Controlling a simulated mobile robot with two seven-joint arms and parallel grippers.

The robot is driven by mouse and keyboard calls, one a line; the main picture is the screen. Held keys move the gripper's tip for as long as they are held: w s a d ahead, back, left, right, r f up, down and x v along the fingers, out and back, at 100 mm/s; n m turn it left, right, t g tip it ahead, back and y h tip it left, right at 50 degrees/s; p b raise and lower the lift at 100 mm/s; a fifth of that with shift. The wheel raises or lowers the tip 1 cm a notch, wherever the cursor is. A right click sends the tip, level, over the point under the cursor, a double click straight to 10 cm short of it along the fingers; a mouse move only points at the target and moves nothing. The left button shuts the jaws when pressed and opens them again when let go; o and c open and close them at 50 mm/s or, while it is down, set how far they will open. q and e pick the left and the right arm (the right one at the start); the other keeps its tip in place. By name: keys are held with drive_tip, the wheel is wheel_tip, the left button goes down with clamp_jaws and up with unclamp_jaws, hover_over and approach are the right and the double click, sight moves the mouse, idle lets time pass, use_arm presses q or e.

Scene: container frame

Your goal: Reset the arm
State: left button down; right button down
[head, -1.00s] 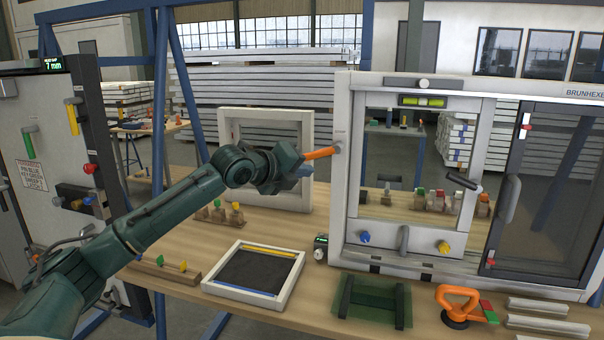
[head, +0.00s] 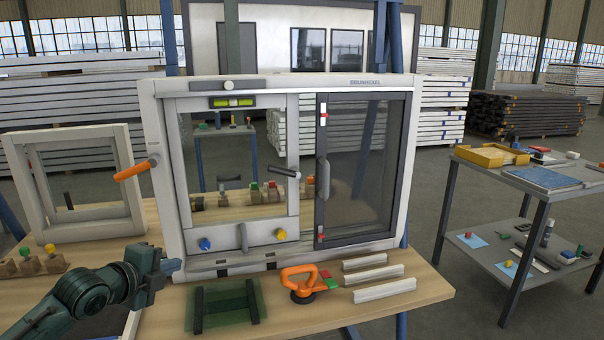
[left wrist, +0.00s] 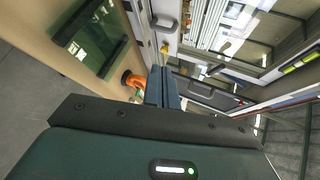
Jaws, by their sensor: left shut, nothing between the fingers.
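My left gripper (head: 172,265) is low at the left of the head view, in front of the lower left corner of the white window frame (head: 152,130). In the left wrist view its two blue fingers (left wrist: 162,84) lie together with nothing between them. An orange handle (head: 137,170) sticks out from the left side of the frame, above and apart from the gripper. My right gripper is in neither view.
On the wooden bench (head: 420,296) are a green pad with dark bars (head: 226,307), an orange suction lifter (head: 300,283) and white profiles (head: 385,290). A smaller white frame (head: 18,165) stands left. A grey cart (head: 545,205) stands right, across open floor.

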use_arm(q)
drive_tip(key=s+d+f+n+g+h+p, duration=0.1)
drive_tip(key=s+d+f+n, duration=0.9)
drive_tip(key=s+f, duration=0.5)
drive_tip(key=s+d+f+n+y, duration=0.1)
drive_tip(key=s+d+f+n, duration=0.1)
drive_tip(key=s, duration=0.5)
drive_tip(key=s+d+f+n+g, duration=0.1)
drive_tip(key=s+d+f+n, duration=0.1)
drive_tip(key=s+f+n, duration=0.3)
drive_tip(key=shift+s+f+n+y+p, duration=0.3)
drive_tip(key=shift+s+n+y+p, duration=0.15)
drive_tip(key=shift+s+n, duration=0.9)
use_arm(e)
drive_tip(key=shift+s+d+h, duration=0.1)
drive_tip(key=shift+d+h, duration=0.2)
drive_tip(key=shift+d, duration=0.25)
use_arm(q)
drive_tip(key=shift+s, duration=0.1)
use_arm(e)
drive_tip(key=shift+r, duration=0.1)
